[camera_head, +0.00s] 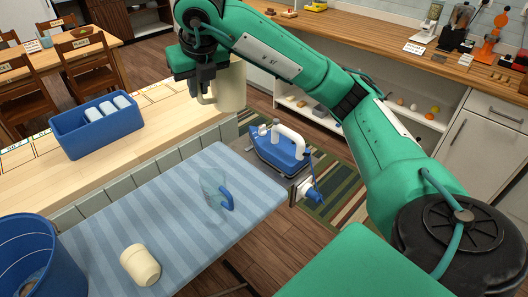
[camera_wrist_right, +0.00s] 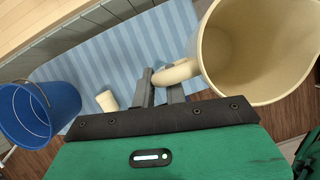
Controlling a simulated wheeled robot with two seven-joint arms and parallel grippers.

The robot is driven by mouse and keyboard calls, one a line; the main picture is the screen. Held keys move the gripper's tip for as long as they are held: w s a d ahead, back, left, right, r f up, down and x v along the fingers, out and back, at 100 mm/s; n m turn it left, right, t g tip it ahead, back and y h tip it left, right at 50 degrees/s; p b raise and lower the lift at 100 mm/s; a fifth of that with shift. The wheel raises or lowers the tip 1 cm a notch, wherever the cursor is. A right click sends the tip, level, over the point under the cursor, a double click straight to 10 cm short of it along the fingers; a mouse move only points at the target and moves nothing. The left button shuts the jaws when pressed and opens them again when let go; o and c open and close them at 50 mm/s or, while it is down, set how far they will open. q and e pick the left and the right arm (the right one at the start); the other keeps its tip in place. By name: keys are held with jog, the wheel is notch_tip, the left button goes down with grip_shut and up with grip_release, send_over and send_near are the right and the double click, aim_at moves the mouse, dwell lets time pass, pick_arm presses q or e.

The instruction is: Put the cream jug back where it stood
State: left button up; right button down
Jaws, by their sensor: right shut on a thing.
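The cream jug (camera_head: 232,88) is held up in the air by my right gripper (camera_head: 203,90), above the floor just beyond the striped board and the wooden counter. In the right wrist view the wide, empty mouth of the jug (camera_wrist_right: 262,55) faces the camera, and the gripper's two dark fingers (camera_wrist_right: 162,88) close around its handle. The jug touches no surface that I can see. Part of it is hidden behind my right gripper and arm in the head view. My left gripper is in neither view.
The blue striped ironing board (camera_head: 185,210) bears a clear jug with a blue handle (camera_head: 214,188) and a small cream cup (camera_head: 140,265). A blue iron (camera_head: 280,148) sits at its far end. A blue bucket (camera_head: 38,262) and a blue bin (camera_head: 98,127) are at left.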

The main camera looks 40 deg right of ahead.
aim_at(207, 103)
jog(key=f, duration=0.2)
jog(key=d+f, duration=0.1)
jog(key=f, duration=0.2)
jog(key=shift+s+d, duration=0.1)
jog(key=shift+f+p, duration=1.2)
jog(key=shift+f, duration=6.1)
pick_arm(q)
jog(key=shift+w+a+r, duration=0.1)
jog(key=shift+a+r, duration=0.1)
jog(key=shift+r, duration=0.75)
